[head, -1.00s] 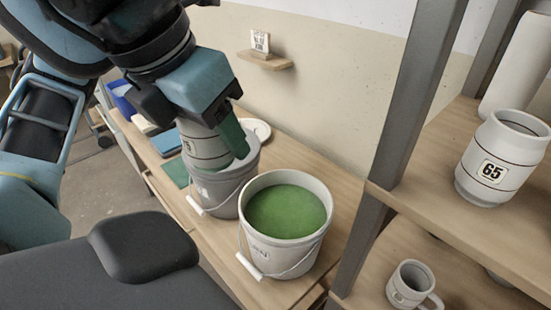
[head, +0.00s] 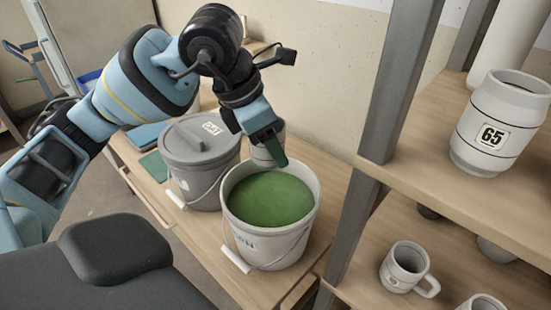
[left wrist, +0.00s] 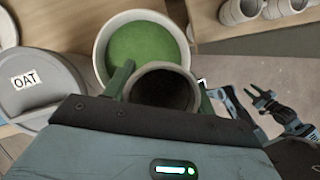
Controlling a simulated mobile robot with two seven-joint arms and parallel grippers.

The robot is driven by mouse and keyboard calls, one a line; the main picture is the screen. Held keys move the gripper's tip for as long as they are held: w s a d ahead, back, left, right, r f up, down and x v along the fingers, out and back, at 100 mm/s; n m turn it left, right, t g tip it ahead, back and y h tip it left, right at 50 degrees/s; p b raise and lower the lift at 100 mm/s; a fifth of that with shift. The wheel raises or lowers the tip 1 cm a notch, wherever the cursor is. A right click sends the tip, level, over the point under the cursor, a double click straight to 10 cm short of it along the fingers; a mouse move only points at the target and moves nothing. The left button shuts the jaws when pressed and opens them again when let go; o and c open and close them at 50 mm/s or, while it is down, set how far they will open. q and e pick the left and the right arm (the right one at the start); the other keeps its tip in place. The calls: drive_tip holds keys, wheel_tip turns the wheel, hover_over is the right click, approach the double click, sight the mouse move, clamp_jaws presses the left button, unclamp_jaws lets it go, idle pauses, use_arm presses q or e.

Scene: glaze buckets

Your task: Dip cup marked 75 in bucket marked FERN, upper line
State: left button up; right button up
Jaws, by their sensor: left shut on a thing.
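My left gripper (head: 270,150) is shut on a grey-white cup (head: 262,155), at the far rim of the open bucket. In the left wrist view the cup (left wrist: 165,88) is between the fingers, its dark inside showing. No number on it can be read. The open bucket (head: 268,243) is white and holds green glaze (head: 270,199); its label is turned and only its last letters show, seemingly "RN". The cup looks outside the glaze, its lower part hidden by the far rim. A small blue arm, seemingly mine, ends in a gripper (left wrist: 262,95) in the left wrist view.
A grey lidded bucket (head: 200,165) stands left of the open one; its lid label reads OAT in the left wrist view (left wrist: 25,80). A shelf at right holds a cup marked 65 (head: 490,125) and a mug (head: 405,267). A grey shelf post (head: 400,80) stands close by.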

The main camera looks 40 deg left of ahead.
use_arm(q)
wheel_tip(320, 180, down, 6)
drive_tip(key=w+a+m, duration=0.1)
drive_tip(key=w, duration=0.1)
drive_tip(key=shift+w+a+r+m+h, duration=0.2)
drive_tip(key=shift+w+a+m+h, duration=0.05)
drive_tip(key=shift+w+m+h, duration=0.1)
drive_tip(key=shift+b, duration=0.3)
wheel_tip(320, 180, down, 8)
drive_tip(key=b, duration=0.6)
drive_tip(key=shift+f, duration=0.2)
